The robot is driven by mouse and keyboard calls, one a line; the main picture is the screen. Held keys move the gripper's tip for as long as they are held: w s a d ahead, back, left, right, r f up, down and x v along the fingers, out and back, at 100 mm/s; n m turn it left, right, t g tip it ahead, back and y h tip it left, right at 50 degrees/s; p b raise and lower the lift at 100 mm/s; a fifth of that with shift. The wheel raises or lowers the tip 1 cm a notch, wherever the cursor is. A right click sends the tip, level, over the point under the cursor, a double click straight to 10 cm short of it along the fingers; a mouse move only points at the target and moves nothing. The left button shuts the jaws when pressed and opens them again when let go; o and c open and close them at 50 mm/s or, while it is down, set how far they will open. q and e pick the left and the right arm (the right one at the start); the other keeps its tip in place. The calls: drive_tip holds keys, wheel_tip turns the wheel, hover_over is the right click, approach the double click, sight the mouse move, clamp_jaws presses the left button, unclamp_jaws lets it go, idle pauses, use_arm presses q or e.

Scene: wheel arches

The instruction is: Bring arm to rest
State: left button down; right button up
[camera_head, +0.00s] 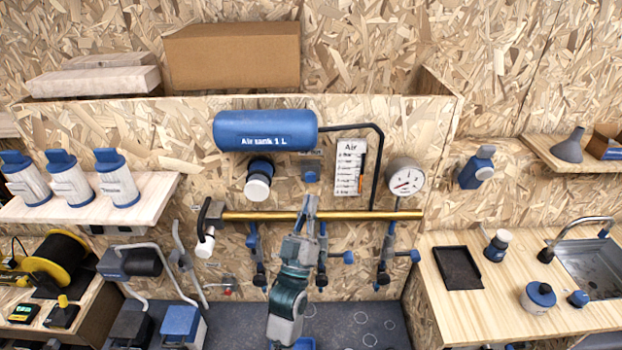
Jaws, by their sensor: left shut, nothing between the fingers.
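My left gripper (308,204) is in the middle of the view, pointing up, with its arm coming from the bottom. It is shut and empty. Its fingertips are just in front of the brass pipe (360,215), below a small blue fitting on the panel. I cannot tell whether the fingers touch the pipe. My right gripper is not in view.
The blue air tank (265,130) and pressure gauge (404,178) are on the chipboard panel. Blue valves (387,250) hang under the pipe. A shelf with bottles (117,178) is left, a bench with a black tray (458,267) and sink (590,268) right.

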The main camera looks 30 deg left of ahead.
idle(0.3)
